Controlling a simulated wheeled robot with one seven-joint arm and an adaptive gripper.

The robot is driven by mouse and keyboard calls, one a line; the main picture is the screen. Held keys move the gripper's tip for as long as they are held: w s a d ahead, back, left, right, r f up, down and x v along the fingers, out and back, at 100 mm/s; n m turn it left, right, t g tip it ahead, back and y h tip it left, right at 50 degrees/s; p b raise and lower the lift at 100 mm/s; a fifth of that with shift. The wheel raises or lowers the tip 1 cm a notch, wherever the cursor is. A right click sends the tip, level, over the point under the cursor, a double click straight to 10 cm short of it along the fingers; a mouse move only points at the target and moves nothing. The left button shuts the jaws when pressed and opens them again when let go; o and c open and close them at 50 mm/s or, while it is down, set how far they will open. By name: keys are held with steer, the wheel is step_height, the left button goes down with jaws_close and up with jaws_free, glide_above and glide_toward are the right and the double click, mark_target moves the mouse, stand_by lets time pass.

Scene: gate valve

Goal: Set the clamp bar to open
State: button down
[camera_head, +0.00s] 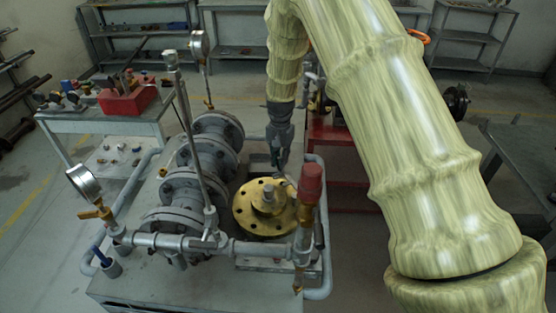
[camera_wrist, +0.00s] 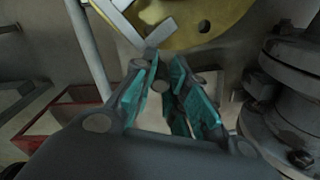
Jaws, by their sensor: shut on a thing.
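My gripper (camera_head: 279,165) reaches down at the far side of a round brass flange (camera_head: 252,222) with bolt holes and a raised hub. In the wrist view, the teal-padded fingers of my gripper (camera_wrist: 165,66) are drawn together at the edge of the brass flange (camera_wrist: 205,22). A pale grey clamp bar (camera_wrist: 158,32) lies across the flange's edge and runs down to the fingertips, which are shut on it. The exact contact is partly hidden by the fingers. In the head view the bar is too small to make out clearly.
Grey flanged pipework (camera_head: 190,185) stands left of the brass flange. A red-capped upright fitting (camera_head: 310,185) is close on its right, and a horizontal pipe (camera_head: 255,248) crosses in front. A pressure gauge (camera_head: 83,182) stands at left. A red bench (camera_head: 340,160) is behind.

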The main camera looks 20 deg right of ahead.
steer(key=shift+s+d+f, duration=0.1)
steer(key=shift+s, duration=0.05)
steer(key=c, duration=1.4)
jaws_free()
steer(key=shift+o, duration=0.2)
steer(key=shift+r, duration=0.45)
step_height(320, 180, up, 11)
steer(key=shift+r, duration=0.15)
